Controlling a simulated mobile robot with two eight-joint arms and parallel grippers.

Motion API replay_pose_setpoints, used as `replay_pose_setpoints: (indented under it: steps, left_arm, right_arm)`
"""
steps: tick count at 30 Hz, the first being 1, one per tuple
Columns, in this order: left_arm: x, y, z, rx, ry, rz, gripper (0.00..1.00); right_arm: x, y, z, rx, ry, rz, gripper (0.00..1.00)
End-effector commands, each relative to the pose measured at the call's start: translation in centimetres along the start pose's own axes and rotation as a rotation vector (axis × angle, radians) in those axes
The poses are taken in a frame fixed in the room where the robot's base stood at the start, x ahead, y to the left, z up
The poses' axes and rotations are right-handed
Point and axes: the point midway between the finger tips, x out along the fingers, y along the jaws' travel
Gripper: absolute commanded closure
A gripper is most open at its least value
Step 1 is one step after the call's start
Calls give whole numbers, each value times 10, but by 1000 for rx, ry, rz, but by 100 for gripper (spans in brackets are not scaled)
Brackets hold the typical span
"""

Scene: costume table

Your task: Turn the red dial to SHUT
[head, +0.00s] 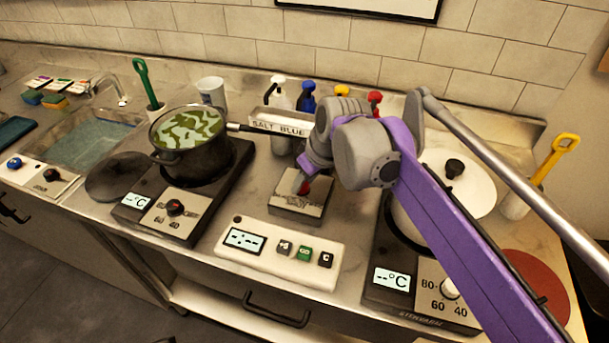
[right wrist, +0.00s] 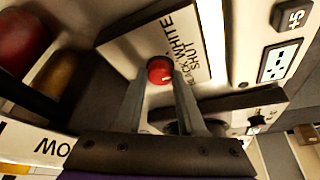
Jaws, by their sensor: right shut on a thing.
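The red dial (right wrist: 160,70) sits on a pale panel (right wrist: 187,45) lettered "WHITE", "SHUT" and other words that are partly covered. In the right wrist view the two fingers of my right gripper (head: 303,186) stand on either side of the dial and are shut on it. In the head view only a small red bit of the dial (head: 307,189) shows, on a grey box (head: 299,206) at mid-counter. The gripper and arm hide much of it. I cannot tell which word the dial points to. My left gripper is not in view.
A dark pot (head: 188,143) with green-patterned contents stands on the left hotplate. A white lidded pot (head: 456,182) stands on the right hotplate, partly behind my arm. A timer panel (head: 279,253) lies in front of the box. A tray labelled "SALT BLUE" (head: 279,127) and several bottles stand behind.

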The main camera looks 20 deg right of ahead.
Motion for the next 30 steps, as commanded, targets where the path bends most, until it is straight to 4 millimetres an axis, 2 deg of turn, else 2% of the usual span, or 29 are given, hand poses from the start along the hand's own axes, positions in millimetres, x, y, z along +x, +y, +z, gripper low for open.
replay_pose_setpoints:
  steps: [9,24,25,29,30]
  left_arm:
    - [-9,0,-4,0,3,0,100]
    - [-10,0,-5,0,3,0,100]
    - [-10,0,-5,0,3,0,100]
    - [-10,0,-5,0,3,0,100]
    - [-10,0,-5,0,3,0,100]
  right_arm:
    - [-1,2,-1,-100,2,-39,100]
    - [0,2,-1,-115,2,-46,100]
    - [0,2,-1,-115,2,-46,56]
    - [0,1,-1,-114,1,-46,32]
    - [0,1,-1,-114,1,-46,32]
